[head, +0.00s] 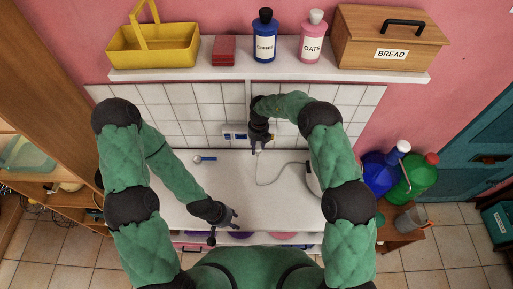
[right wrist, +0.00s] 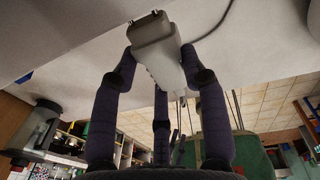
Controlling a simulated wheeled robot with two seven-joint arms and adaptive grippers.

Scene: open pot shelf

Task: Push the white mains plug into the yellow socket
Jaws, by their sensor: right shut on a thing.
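The white plug (right wrist: 155,45) is held between the purple fingers of my right gripper (right wrist: 160,75) in the right wrist view. In the head view my right gripper (head: 259,143) is close to the tiled wall, above the back of the worktop, and hides most of the plug. A pale socket panel (head: 234,131) with blue parts is on the tiles just left of that gripper; I cannot make out a yellow socket on it. My left gripper (head: 226,221) is open and empty over the front of the worktop.
A grey cord (head: 262,183) loops over the white worktop (head: 265,208) towards a pale appliance (head: 313,180), partly behind my right arm. A small blue-and-white object (head: 205,159) lies at left. A shelf (head: 215,74) with containers overhangs the wall. The middle of the worktop is mostly clear.

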